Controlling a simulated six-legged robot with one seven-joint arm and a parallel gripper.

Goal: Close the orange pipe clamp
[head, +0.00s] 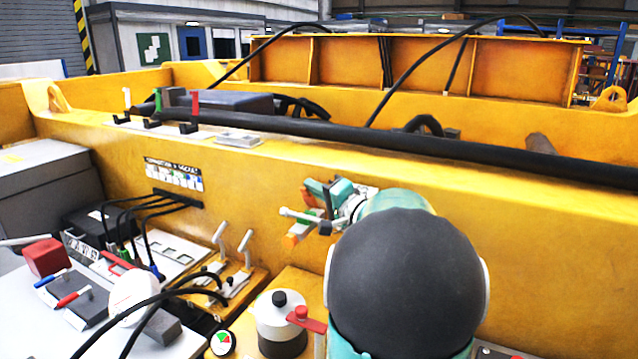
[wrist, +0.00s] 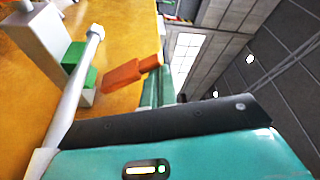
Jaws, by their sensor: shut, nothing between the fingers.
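An orange piece (head: 297,236) with a green block (head: 308,226) by it sits low against the yellow wall, just left of my arm. In the wrist view the orange piece (wrist: 122,76) is a block with a narrower end, beside the green block (wrist: 85,78) on a pale bracket. I cannot tell for sure that this is the orange pipe clamp, or how far it stands open. A pale rod with a round end (wrist: 97,31) stands close by. My gripper (head: 318,206) is beside these parts, shut and empty; my own arm hides part of the area.
A long black pipe (head: 400,143) runs along the yellow beam top. White, green and red uprights (head: 193,103) stand near its left end. Below are two pale levers (head: 244,242), a white-topped canister (head: 281,315) and a red-handled valve (head: 305,317). Black cables cross the lower left.

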